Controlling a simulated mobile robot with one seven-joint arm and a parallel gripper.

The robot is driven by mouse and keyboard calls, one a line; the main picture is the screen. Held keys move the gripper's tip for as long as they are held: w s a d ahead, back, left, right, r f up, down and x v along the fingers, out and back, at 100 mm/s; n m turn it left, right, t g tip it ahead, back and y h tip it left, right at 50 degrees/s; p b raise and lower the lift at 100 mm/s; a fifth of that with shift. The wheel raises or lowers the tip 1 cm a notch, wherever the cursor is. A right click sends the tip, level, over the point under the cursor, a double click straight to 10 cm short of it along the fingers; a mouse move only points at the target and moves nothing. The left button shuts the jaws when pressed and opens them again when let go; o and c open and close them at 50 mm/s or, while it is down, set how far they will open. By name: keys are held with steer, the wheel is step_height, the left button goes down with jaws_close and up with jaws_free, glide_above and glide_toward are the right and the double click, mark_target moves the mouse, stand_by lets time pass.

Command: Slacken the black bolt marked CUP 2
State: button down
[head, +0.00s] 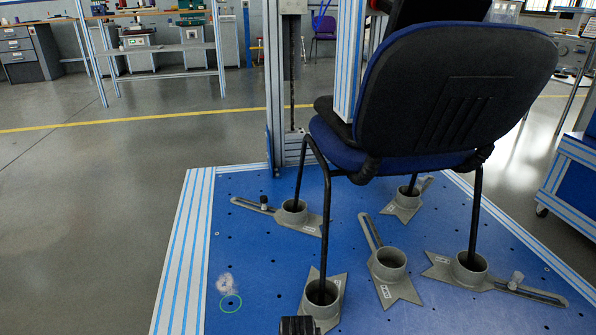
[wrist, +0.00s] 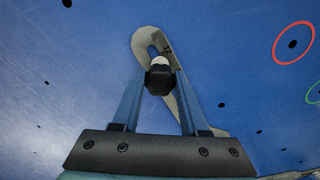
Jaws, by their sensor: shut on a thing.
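In the wrist view, a black bolt knob (wrist: 159,82) with a pale top stands in the slot of a grey slotted arm (wrist: 146,42). My gripper (wrist: 158,78) has one blue finger on each side of the knob and is shut on it. In the head view, grey cups hold the chair's (head: 456,95) black legs. The front cup (head: 322,292) carries a small label. I cannot read the labels well enough to tell which is CUP 2. A dark part of my arm shows at the bottom edge, beside the front cup, and the gripped bolt is hidden there.
The blue platform (head: 255,250) has several small holes and a green ring (head: 231,303). Other cups (head: 389,263) with slotted arms stand around the chair legs. A metal column (head: 290,90) rises behind. In the wrist view, a red ring (wrist: 294,42) lies at the right.

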steer(key=shift+n, duration=1)
steer(key=n, duration=0.4)
steer(key=shift+d+n, duration=0.1)
steer(key=shift+n, duration=1.9)
steer(key=n, duration=0.4)
